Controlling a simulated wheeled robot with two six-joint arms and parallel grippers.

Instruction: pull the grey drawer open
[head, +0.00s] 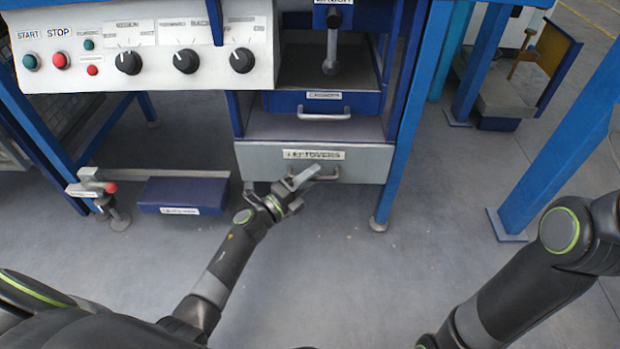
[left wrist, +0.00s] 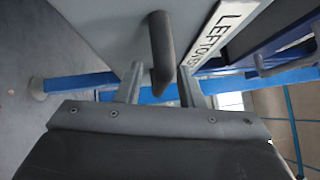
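The grey drawer (head: 255,165) is the lowest one in the machine, with a white label reading LEFTOVERS and a bar handle (head: 328,178) low on its front. The left wrist view shows its grey front (left wrist: 110,30), the label (left wrist: 222,28) and the dark handle (left wrist: 162,45) close up. My left gripper (head: 305,177) is at the handle, partly covering it in the head view. Its two fingers (left wrist: 160,88) stand apart, one on each side of the handle, with small gaps visible. I cannot tell from these frames how far the drawer is out. My right gripper is out of view.
A blue drawer (head: 322,103) with its own handle sits just above. A blue box (head: 183,195) lies on the floor at left, beside a small red-knobbed fixture (head: 110,188). A blue leg (head: 405,130) stands right of the drawer. The floor in front is clear.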

